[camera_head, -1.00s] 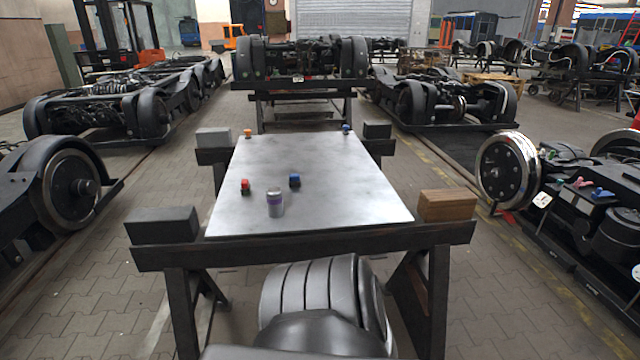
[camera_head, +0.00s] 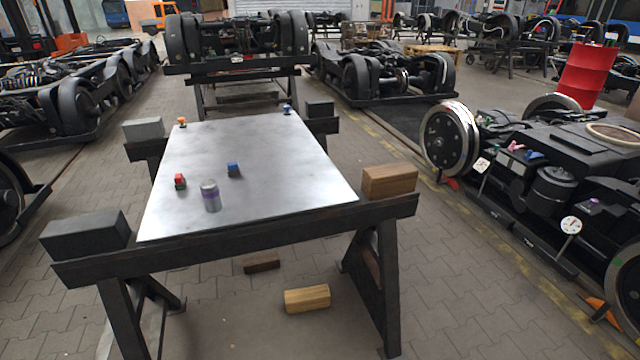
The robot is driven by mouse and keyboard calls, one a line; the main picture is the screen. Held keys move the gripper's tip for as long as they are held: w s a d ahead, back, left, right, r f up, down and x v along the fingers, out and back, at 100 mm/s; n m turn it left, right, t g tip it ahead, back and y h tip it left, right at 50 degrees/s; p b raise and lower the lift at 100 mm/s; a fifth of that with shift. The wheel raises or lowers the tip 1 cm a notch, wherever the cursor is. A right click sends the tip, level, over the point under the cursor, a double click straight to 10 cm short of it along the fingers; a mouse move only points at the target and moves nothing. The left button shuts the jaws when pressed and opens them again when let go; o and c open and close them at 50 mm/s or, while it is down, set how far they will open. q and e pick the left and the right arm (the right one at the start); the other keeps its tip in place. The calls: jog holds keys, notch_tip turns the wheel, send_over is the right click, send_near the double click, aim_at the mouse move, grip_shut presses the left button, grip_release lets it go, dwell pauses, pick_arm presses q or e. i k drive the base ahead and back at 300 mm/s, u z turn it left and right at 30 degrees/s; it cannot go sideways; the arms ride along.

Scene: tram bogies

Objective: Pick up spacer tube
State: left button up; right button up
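A short upright grey cylinder with a purple band (camera_head: 210,196) stands on the near left part of the metal-topped table (camera_head: 270,165). It is the most tube-like thing in view, but I cannot tell whether it is hollow or is the spacer tube. A small red piece (camera_head: 180,182) stands left of it and a small blue piece (camera_head: 233,169) stands behind it to the right. An orange piece (camera_head: 182,122) and another blue piece (camera_head: 287,109) are at the table's far corners. Neither of my grippers is in view.
The table's trestle has a dark block (camera_head: 85,233) at its near left and a wooden block (camera_head: 389,181) at its near right. Another wooden block (camera_head: 307,298) lies on the floor below. A black bogie (camera_head: 560,175) stands at right, with paved floor between.

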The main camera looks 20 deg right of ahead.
aim_at(209, 187)
jog(key=z, duration=0.9)
jog(key=i, duration=1)
